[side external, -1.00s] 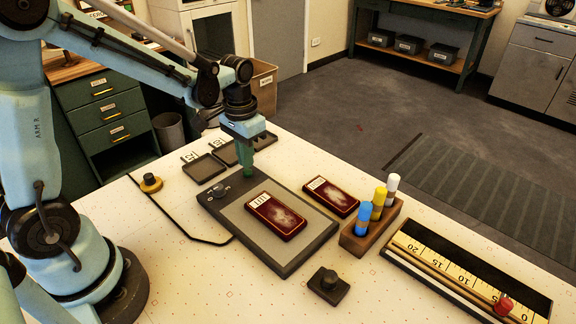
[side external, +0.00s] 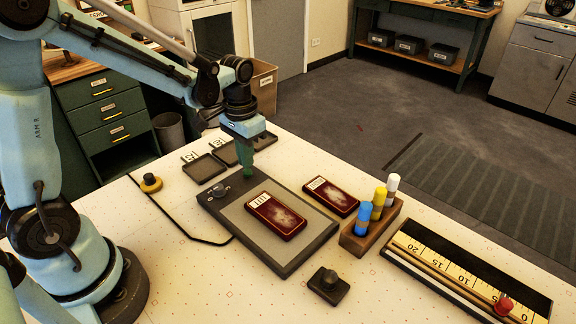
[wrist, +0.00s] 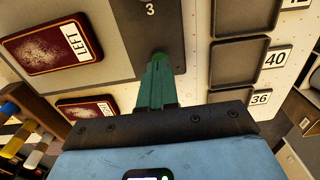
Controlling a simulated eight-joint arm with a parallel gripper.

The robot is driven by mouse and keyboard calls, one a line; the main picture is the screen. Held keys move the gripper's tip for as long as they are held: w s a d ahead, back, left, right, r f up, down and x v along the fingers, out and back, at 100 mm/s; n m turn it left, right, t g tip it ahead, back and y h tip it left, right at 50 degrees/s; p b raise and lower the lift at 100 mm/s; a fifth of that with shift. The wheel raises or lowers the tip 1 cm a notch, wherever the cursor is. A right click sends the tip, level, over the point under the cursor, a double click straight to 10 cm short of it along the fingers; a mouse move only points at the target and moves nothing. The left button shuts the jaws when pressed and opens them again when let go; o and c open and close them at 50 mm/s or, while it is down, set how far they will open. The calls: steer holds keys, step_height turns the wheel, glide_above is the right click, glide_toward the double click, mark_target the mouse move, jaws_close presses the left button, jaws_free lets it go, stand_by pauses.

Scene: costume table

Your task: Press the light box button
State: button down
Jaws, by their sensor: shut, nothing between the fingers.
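The light box (side external: 243,220) lies flat on the table, with a pale panel and a dark border strip. A dark round knob (side external: 219,190) sits on the strip near its left corner. My gripper (side external: 247,174) points down, its green fingers shut and empty, with the tips at the strip's far end. In the wrist view the gripper (wrist: 158,58) is over the dark strip (wrist: 152,30), near a printed 3. The fingertips look very close to the surface; I cannot tell whether they touch. No button shows clearly at the tips; they may hide it.
A dark red plate (side external: 276,215) lies on the light box panel, and another (side external: 331,196) lies beside the box. A wooden block (side external: 371,229) holds coloured tubes. Shallow trays (side external: 204,168) lie behind the gripper.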

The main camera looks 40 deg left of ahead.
steer(key=shift+f, duration=0.95)
steer(key=shift+r, duration=3.45)
steer(key=shift+r, duration=0.1)
steer(key=s+d+r+t, duration=0.3)
steer(key=s+d+t, duration=0.1)
steer(key=s+t, duration=0.3)
steer(key=shift+s+d+r, duration=0.25)
steer(key=shift+s, duration=0.2)
